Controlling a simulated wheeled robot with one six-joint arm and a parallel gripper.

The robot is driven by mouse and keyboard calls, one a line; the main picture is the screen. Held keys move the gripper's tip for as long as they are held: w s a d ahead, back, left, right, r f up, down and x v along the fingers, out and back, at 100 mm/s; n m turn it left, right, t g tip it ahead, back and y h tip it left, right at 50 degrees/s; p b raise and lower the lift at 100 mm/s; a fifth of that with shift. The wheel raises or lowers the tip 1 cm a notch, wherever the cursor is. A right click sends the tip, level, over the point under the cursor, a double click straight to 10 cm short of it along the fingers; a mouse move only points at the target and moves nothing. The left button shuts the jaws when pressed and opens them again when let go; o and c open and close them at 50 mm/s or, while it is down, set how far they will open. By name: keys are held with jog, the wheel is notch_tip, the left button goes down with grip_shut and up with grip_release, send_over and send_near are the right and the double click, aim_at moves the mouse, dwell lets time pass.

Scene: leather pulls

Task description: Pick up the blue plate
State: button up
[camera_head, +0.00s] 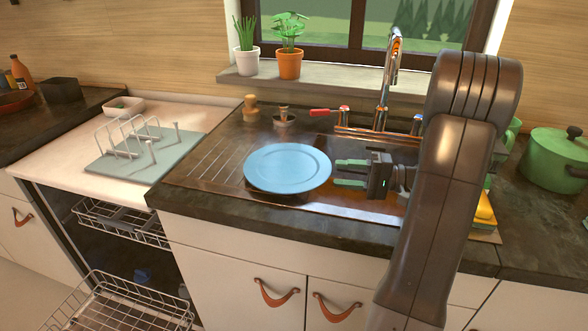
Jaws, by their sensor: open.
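The blue plate (287,168) lies on the drainboard area of the dark counter, left of the sink, in the head view. It looks flat and faces up. My gripper (342,173) is just right of the plate, its two green-grey fingers pointing left at the plate's right rim. The fingers are apart. Whether the rim lies between the fingertips or just short of them cannot be told from this view. My arm comes in from the right and hides part of the sink.
A rack with white prongs (131,139) stands on the left counter, above an open dishwasher with a wire basket (125,304). The faucet (388,80) rises behind the sink. A green pot (556,160) stands at right. Two potted plants (289,62) sit on the windowsill.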

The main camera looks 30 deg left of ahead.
aim_at(317, 167)
jog(key=x, duration=0.7)
jog(key=shift+w+a+f, duration=0.1)
jog(key=shift+w+a, duration=0.1)
jog(key=shift+a, duration=0.15)
jog(key=shift+c, duration=0.2)
grip_shut()
